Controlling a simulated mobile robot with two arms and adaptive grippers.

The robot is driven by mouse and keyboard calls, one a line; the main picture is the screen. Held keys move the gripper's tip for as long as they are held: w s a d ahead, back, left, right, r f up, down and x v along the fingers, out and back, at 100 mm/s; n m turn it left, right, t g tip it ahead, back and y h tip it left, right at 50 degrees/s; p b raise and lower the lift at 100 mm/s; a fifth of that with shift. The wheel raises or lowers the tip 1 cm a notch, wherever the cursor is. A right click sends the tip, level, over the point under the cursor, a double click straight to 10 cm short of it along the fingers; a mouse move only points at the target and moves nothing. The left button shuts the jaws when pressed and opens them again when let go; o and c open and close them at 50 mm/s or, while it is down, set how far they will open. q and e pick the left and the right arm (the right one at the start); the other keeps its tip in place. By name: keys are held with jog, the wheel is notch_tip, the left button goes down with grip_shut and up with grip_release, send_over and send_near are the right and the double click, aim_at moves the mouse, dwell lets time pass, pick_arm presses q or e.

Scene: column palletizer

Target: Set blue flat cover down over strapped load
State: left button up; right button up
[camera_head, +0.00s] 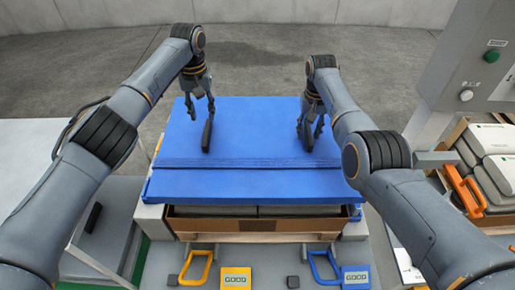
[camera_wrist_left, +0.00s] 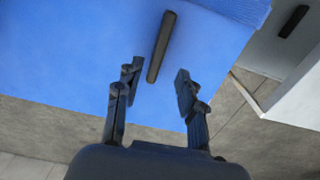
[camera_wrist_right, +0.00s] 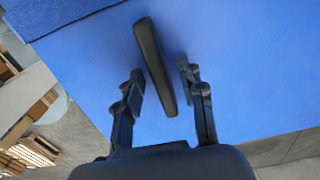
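The blue flat cover (camera_head: 245,130) lies over the load, with a darker blue band across it and a black bar handle near each side. Below its front edge a brown carton (camera_head: 255,224) with grey packs shows. My left gripper (camera_head: 202,98) is open at the left handle (camera_head: 207,134); in the left wrist view this handle (camera_wrist_left: 161,48) lies beyond the open fingertips (camera_wrist_left: 158,80). My right gripper (camera_head: 312,112) is open at the right handle (camera_head: 305,128); in the right wrist view its fingers (camera_wrist_right: 160,82) stand on either side of the handle (camera_wrist_right: 155,65), with gaps visible.
A yellow frame handle (camera_head: 197,268) and a blue one (camera_head: 326,266) stand in front, beside small yellow and blue counters (camera_head: 236,278). A grey machine cabinet (camera_head: 470,60) and a crate of grey packs with an orange handle (camera_head: 467,190) stand at right. The floor behind is clear.

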pick_arm(q)
notch_tip(320, 180, up, 4)
jog(key=shift+r, duration=0.2)
pick_arm(e)
notch_tip(320, 180, up, 12)
dwell(0.3)
dwell(0.4)
